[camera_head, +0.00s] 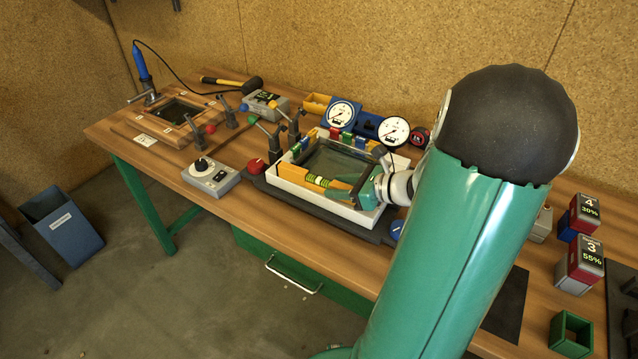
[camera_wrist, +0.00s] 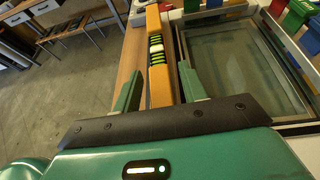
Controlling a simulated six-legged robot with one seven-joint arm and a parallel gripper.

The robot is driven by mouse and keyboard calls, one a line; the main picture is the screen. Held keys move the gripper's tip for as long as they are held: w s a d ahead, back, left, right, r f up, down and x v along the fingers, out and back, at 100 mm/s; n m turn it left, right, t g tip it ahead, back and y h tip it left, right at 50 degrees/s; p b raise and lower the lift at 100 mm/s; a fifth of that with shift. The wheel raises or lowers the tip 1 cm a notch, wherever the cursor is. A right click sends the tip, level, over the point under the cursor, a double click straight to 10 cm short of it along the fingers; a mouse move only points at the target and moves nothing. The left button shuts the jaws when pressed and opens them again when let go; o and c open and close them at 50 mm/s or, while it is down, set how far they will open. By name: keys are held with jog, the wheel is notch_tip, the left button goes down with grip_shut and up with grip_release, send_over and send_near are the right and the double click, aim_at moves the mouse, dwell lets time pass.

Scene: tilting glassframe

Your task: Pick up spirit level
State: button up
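The spirit level (camera_head: 332,192) is a long orange-yellow bar with green vials near its middle. It lies along the near-left side of a pale tray (camera_head: 296,188) that holds a glass-paned frame. In the wrist view the level (camera_wrist: 160,88) runs up the picture, with its black-banded green vials above the fingers. My gripper (camera_wrist: 160,84) is open, with one teal finger on each side of the level. A gap shows on both sides. Whether the fingers are at the level's height is hard to tell. In the head view my arm hides much of the gripper (camera_head: 371,188).
The glass frame (camera_wrist: 235,55) lies right beside the level. Coloured clamps (camera_head: 345,138) and two dial gauges (camera_head: 396,130) stand behind it. A control box (camera_head: 212,178) and red knob (camera_head: 257,166) are to the left. A blue bin (camera_head: 62,225) is on the floor.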

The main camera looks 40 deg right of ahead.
grip_shut()
jog(key=shift+r, duration=0.5)
notch_tip(320, 180, up, 2)
jog(key=shift+r, duration=0.25)
jog(key=s+a+r, duration=0.9)
jog(key=s, duration=0.1)
jog(key=shift+a+r, duration=0.25)
jog(key=shift+a, duration=0.1)
